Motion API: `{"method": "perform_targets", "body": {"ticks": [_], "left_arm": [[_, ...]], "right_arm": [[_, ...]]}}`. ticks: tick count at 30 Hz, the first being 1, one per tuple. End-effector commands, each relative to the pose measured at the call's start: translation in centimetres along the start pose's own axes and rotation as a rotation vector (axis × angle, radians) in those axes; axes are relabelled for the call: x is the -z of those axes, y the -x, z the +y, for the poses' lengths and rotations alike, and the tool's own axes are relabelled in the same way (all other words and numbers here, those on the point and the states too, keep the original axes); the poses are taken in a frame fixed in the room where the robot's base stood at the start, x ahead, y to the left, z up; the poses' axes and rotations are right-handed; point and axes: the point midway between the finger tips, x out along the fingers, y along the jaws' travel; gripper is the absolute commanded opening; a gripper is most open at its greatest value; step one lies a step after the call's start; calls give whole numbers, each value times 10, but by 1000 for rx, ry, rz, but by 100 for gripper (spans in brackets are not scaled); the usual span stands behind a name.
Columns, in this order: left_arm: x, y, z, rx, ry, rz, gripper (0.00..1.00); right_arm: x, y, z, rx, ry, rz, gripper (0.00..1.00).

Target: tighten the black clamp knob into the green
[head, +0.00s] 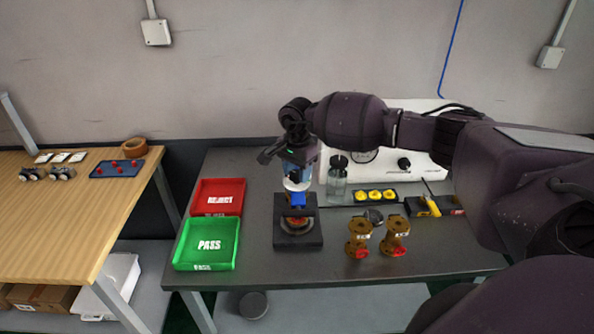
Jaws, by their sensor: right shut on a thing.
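A black clamp fixture (284,241) stands on the grey bench, with a brown and red valve part (297,224) in it. A small blue piece (298,200) shows above the part, just under my right gripper. My right gripper (297,184) points down over the back of the fixture and is shut, by its place on the black clamp knob. The knob itself is covered by the gripper and too small to make out. No green mark on the fixture can be told at this size. My left gripper is not in view.
A red REJECT tray (241,199) and a green PASS tray (237,245) are left of the fixture. Two brass valves (359,236) (396,234) stand to the right. A clear bottle (337,181) and a black tray of yellow pieces (375,196) are close behind.

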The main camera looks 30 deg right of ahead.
Motion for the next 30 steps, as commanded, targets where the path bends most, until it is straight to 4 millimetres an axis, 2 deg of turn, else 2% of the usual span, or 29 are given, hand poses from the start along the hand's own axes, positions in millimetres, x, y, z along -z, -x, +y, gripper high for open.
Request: {"method": "perform_targets", "body": {"ticks": [8,14,30], "left_arm": [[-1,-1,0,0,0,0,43],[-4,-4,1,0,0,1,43],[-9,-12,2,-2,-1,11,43]], "right_arm": [[0,0,0,0,-28,0,21],[0,-1,0,0,-124,-1,21],[0,0,0,0,-611,-1,21]]}}
